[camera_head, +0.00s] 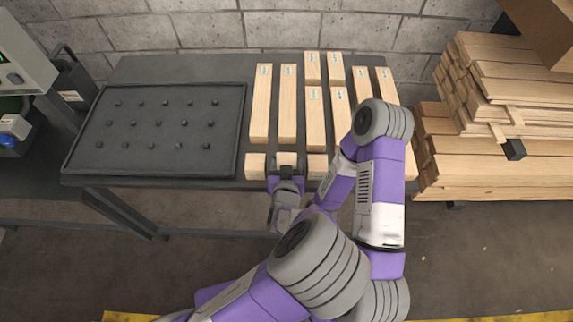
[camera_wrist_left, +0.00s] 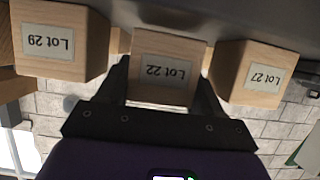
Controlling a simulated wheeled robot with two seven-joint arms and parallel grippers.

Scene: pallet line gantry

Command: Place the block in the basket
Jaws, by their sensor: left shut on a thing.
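My left gripper (camera_head: 286,174) is at the front edge of the table, with its fingers shut on a small pale wooden block (camera_head: 287,158). In the left wrist view this block (camera_wrist_left: 165,68) carries a "Lot 22" label, upside down, and sits between the two dark fingers. Beside it are a "Lot 29" block (camera_wrist_left: 58,42) and a "Lot 27" block (camera_wrist_left: 250,75), both clear of the fingers. Whether the held block is lifted off the table is hard to tell. I see no basket. My right gripper is not in view.
A dark tray with pegs (camera_head: 155,128) covers the left of the table (camera_head: 220,68). Several long wooden pieces (camera_head: 262,105) lie behind the gripper. Stacked planks (camera_head: 515,100) stand at the right. A grey machine (camera_head: 22,55) is at the far left.

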